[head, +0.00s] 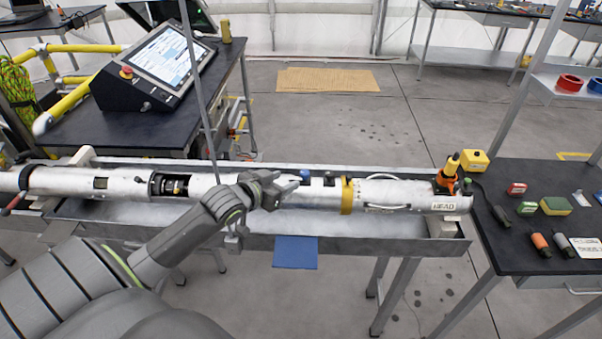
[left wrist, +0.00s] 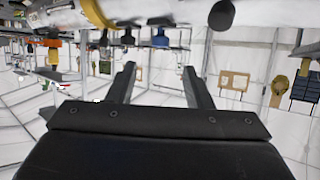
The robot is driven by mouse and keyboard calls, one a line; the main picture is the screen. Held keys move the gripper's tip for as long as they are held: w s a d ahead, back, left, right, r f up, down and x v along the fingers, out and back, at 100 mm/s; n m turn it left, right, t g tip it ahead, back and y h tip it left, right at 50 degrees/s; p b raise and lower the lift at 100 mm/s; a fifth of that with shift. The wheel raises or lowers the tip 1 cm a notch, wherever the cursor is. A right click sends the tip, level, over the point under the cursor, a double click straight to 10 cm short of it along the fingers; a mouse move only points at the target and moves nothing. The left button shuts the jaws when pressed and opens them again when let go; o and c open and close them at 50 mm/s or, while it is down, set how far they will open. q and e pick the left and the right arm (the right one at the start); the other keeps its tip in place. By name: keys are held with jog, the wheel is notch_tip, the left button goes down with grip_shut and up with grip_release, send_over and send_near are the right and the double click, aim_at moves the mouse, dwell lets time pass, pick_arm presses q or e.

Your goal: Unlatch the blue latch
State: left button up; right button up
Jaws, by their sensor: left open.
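The long silver tube (head: 390,192) lies level in a grey trough. The small blue latch (head: 305,176) stands on its top, left of a yellow ring (head: 346,196). In the left wrist view, the blue latch (left wrist: 160,38) shows beyond the fingertips, between their lines. My left gripper (head: 288,182) is just left of the latch in the head view. In the left wrist view its two fingers (left wrist: 160,70) are apart with nothing between them. I cannot tell whether a finger touches the latch. My right gripper is not in view.
A dark knob (head: 329,178) stands on the tube just right of the latch. An orange-and-yellow tool (head: 449,178) is at the tube's right end. A blue plate (head: 295,252) hangs at the trough's front. A dark table (head: 530,180) with small items stands at right.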

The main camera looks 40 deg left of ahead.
aim_at(304, 172)
pick_arm(q)
jog(key=p+x, duration=0.1)
jog(key=x, duration=0.7)
jog(key=shift+w+f, duration=0.1)
jog(key=shift+w, duration=0.15)
jog(key=c, duration=1)
